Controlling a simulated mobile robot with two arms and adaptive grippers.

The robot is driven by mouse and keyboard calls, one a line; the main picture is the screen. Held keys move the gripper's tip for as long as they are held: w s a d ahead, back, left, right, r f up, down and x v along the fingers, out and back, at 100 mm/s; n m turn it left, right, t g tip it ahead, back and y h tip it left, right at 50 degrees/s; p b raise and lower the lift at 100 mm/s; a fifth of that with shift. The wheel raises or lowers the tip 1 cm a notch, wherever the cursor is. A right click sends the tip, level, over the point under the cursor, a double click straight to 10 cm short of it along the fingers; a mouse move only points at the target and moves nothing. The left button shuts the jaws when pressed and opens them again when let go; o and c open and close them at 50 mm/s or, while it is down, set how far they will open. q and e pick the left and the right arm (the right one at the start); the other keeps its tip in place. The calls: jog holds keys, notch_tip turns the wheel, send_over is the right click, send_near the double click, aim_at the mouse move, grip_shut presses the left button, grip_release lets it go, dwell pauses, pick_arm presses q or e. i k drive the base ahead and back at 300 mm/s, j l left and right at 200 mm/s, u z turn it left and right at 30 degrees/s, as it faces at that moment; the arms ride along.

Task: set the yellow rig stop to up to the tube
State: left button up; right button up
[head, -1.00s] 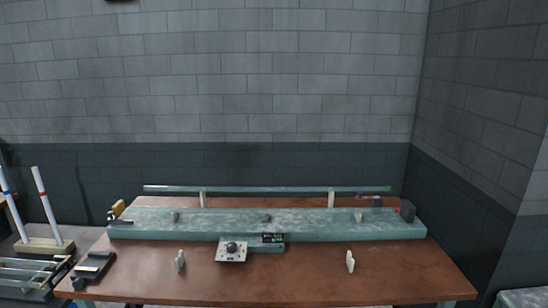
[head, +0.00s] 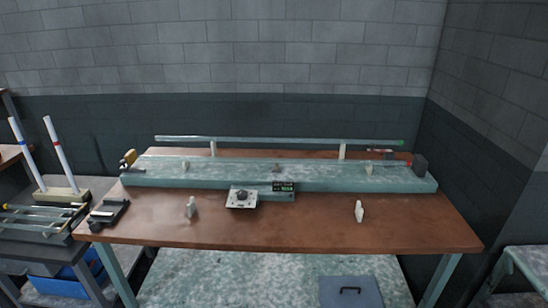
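The yellow rig stop (head: 129,157) stands at the left end of the long pale green rig (head: 230,181) on the brown table. A long thin tube (head: 280,140) with a green right end lies level on two pale posts behind the rig. The tube is apart from the yellow stop in the picture, and I see no tube lying along the rig bed. A dark block (head: 420,166) stands at the rig's right end. Neither of my grippers is in view.
A control box (head: 242,198) with a knob and a lit display (head: 283,187) sits at the rig's front. A black device (head: 109,212) lies at front left. A rack with two upright rods (head: 62,194) stands left.

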aim_at(131, 158)
jog(key=i+j, duration=0.1)
jog(key=j, duration=0.75)
jog(key=i+j, duration=0.15)
jog(key=j, duration=0.3)
jog(key=i+j, duration=0.1)
jog(key=j, duration=0.35)
jog(key=i+j, duration=0.1)
jog(key=j, duration=0.75)
jog(key=i+u, duration=0.05)
